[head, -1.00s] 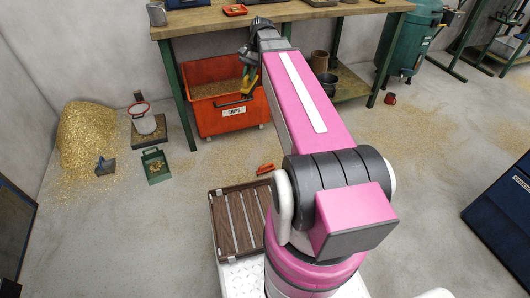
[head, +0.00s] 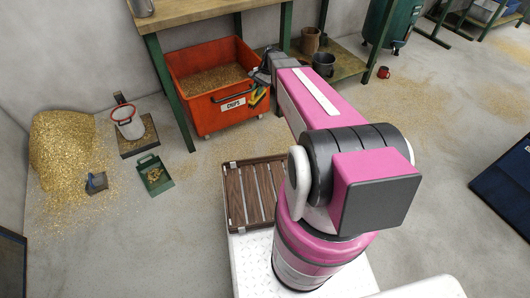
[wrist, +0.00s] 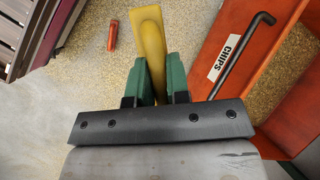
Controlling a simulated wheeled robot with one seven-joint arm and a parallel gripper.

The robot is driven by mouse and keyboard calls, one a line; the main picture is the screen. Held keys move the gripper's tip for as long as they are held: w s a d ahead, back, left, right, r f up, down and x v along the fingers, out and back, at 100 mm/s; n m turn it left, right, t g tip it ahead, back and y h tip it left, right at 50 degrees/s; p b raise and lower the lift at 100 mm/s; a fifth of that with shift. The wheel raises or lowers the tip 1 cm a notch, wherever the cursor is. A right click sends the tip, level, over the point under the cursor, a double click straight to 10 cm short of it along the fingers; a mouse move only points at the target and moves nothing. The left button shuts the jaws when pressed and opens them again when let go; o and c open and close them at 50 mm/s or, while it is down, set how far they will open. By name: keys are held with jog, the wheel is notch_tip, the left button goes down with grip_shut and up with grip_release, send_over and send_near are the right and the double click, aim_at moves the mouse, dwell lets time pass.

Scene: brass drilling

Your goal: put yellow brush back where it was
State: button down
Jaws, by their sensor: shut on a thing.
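The yellow brush (wrist: 148,45) is between the green fingers of my gripper (wrist: 156,84) in the wrist view. The jaws are shut on it, and its yellow end points away from the wrist. In the head view my gripper (head: 262,91) is beside the right front corner of the orange chips bin (head: 216,105), with a bit of yellow showing at the fingers.
A small orange-red object (wrist: 112,35) lies on the floor in the wrist view. A workbench (head: 200,30) stands over the bin. A chip heap (head: 62,150), a sieve stand (head: 138,138) and a green dustpan (head: 155,176) are left. A brown slatted tray (head: 233,200) is near my base.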

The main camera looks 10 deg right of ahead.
jog(key=s+a+f+m, duration=0.1)
jog(key=s+a+f, duration=0.1)
jog(key=f, duration=1.5)
jog(key=s+a+f+m, duration=0.1)
jog(key=s+a+f, duration=0.1)
jog(key=f, duration=1.5)
jog(key=shift+t, duration=0.4)
jog(key=shift+w+d+f, duration=1.25)
jog(key=shift+d+f, duration=0.1)
jog(key=shift+f, duration=0.5)
jog(key=shift+w+d+f, duration=1.2)
jog(key=shift+d+f, duration=0.15)
jog(key=shift+f, duration=0.45)
jog(key=shift+w+d+f, duration=1.25)
jog(key=shift+d+f, duration=0.1)
jog(key=shift+f, duration=0.5)
jog(key=shift+f, duration=0.15)
jog(key=c, duration=1.1)
grip_release()
